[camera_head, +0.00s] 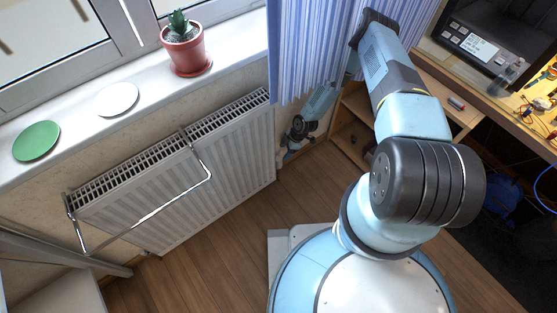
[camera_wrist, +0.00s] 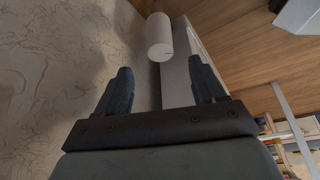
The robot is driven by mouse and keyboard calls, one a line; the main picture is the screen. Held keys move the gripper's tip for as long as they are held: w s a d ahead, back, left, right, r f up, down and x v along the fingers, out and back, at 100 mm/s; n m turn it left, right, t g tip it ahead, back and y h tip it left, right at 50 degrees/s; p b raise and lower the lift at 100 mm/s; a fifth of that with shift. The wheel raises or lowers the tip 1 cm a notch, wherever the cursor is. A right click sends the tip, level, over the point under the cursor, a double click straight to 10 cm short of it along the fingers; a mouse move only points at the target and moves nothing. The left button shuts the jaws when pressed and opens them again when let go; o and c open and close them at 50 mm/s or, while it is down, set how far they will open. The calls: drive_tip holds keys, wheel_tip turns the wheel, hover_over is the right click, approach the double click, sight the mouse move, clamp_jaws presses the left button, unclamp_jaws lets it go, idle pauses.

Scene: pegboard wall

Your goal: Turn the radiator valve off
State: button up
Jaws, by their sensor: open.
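The white radiator (camera_head: 190,170) hangs on the wall below the window sill. In the wrist view the radiator valve (camera_wrist: 160,37) is a plain white cylindrical knob. It lies just ahead of my gripper (camera_wrist: 160,66), roughly centred between the two spread fingertips and apart from them. My gripper is open and empty. In the head view my gripper (camera_head: 298,128) is small and dark, by the wall just right of the radiator's right end. The valve is mostly hidden there behind or below the gripper, and I cannot make out its setting.
A metal rail (camera_head: 150,215) stands out from the radiator's front. The sill carries a cactus in a red pot (camera_head: 187,52), a white plate (camera_head: 118,99) and a green plate (camera_head: 36,141). A blue curtain (camera_head: 310,45) hangs above my gripper. A wooden desk (camera_head: 440,85) stands to the right.

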sight(279, 158)
drive_tip(key=x, duration=0.9)
drive_tip(key=shift+c, duration=0.4)
drive_tip(key=c, duration=1)
drive_tip(key=shift+o, duration=0.2)
drive_tip(key=shift+n, duration=0.3)
drive_tip(key=n+g, duration=0.1)
drive_tip(key=n, duration=0.2)
drive_tip(key=shift+n+g+h, duration=0.6)
drive_tip(key=shift+n+g, duration=0.2)
drive_tip(key=shift+n, duration=1.1)
